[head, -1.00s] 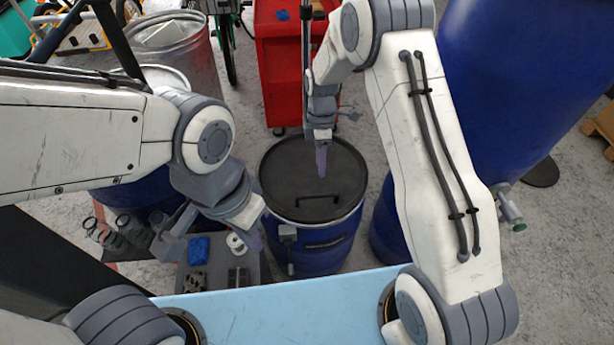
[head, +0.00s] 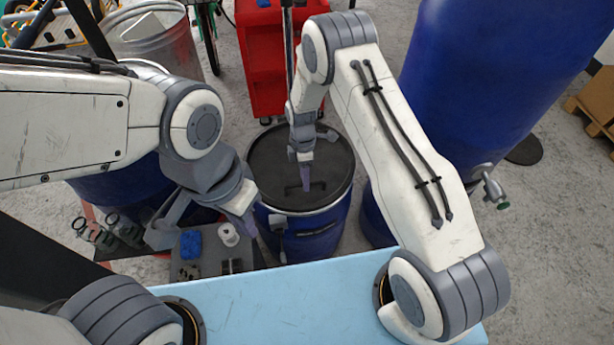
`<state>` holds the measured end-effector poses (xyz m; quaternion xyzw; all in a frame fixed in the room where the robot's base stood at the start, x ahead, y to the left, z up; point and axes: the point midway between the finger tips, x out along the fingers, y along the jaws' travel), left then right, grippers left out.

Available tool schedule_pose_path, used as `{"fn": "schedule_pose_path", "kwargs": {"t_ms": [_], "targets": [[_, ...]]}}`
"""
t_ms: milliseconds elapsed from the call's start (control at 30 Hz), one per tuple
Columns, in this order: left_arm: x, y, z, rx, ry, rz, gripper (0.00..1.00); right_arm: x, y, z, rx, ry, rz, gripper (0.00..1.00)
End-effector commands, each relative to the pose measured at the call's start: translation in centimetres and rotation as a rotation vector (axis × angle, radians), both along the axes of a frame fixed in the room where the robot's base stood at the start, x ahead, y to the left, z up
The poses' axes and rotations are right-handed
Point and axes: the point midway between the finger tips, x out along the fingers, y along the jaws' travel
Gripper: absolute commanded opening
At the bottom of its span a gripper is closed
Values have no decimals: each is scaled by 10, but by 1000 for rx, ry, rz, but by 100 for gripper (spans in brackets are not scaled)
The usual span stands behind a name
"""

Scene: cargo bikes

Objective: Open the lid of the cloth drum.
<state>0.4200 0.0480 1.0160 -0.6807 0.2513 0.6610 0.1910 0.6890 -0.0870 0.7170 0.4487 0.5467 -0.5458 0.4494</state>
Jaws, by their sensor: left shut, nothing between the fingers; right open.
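The cloth drum (head: 324,242) is a blue barrel on the floor in the head view. Its round black lid (head: 268,160) lies flat on top, with a small dark bar handle (head: 291,192) near the front edge. My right gripper (head: 305,184) points down over the handle, with its fingers overlapping it in the picture. It is open; whether the fingers straddle or touch the handle cannot be told. My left gripper (head: 247,224) is shut and empty beside the drum's front left side, left of the grey latch (head: 278,224) on the drum's wall.
A low grey stand (head: 213,268) at front left holds a blue cloth-like item (head: 190,244) and a white roll (head: 229,235). A large blue barrel (head: 490,70) with a tap stands at right. A red cabinet (head: 264,65) and metal bin (head: 155,38) stand behind.

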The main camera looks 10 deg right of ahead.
Motion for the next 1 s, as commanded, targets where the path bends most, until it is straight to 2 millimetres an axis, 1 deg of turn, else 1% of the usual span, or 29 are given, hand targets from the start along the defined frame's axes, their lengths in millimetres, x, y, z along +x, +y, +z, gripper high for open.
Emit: {"fn": "schedule_pose_path", "kwargs": {"t_ms": [33,67,100,167,200,1000], "targets": [[0,0,0,0,0,0,0,0,-1,0,0,0,-1,47],[0,0,0,0,0,0,0,0,-1,0,0,0,-1,39],[0,0,0,0,0,0,0,0,-1,0,0,0,-1,24],[0,0,0,0,0,0,0,0,-1,0,0,0,-2,1],[0,0,0,0,0,0,0,0,-1,0,0,0,-2,0],[0,0,0,0,0,0,0,0,-2,1,-1,0,-3,0]]}}
